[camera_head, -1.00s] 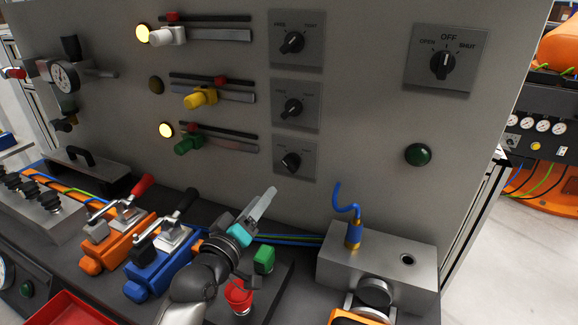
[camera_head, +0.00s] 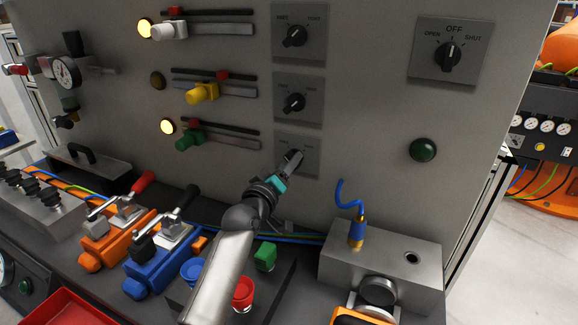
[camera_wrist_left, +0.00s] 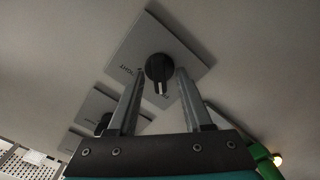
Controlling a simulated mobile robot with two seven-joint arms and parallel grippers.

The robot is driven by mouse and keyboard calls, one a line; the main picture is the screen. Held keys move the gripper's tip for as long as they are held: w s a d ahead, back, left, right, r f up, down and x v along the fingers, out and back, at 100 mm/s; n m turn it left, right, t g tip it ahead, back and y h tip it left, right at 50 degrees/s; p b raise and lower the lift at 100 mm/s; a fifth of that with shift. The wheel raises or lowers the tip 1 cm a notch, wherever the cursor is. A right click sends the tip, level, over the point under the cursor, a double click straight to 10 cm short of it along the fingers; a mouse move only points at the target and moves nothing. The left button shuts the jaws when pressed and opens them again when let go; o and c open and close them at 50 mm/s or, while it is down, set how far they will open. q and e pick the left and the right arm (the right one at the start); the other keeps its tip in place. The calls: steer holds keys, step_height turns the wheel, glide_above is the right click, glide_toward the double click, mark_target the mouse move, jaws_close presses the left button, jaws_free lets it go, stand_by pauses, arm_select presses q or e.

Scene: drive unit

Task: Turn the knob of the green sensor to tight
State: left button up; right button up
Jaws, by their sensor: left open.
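The green sensor (camera_head: 190,137) sits on its slotted rail in the third row of the panel, beside a lit lamp. Its green body also shows at the lower right of the left wrist view (camera_wrist_left: 261,153). The bottom knob plate (camera_head: 311,167) is in the same row, its knob mostly hidden by my gripper in the head view. In the left wrist view the black round knob (camera_wrist_left: 158,66) lies between the fingertips, its pointer toward the bottom of the picture. My left gripper (camera_head: 291,158) is open around the knob; contact cannot be told.
Two similar knobs (camera_head: 294,36) (camera_head: 294,103) sit above on the panel.

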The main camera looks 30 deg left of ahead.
arm_select(q)
steer(key=shift+w, duration=0.25)
steer(key=shift+c, duration=0.2)
jaws_close()
stand_by(0.3)
